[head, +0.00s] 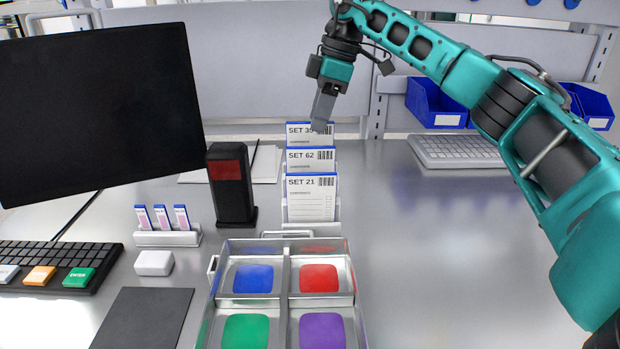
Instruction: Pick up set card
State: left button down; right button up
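Three white set cards with blue top edges stand upright in a rack in the middle of the table. The front card reads SET 21 (311,200), the middle one SET 62 (299,160), and the rear one SET 39 or similar (298,132). My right gripper (322,118) points down at the top of the rear card, its fingers overlapping that card's upper right part. I cannot tell whether the fingers touch it or how far apart they are. My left gripper is out of view.
A metal tray (286,307) with blue, red, green and purple compartments stands in front of the rack. A black scanner-like post (231,185), a small holder with three tags (167,238) and a monitor (95,110) are at left.

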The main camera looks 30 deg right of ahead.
jog(key=shift+x, duration=3.15)
jog(key=shift+d+f, duration=0.1)
jog(key=shift+f, duration=0.1)
grip_shut()
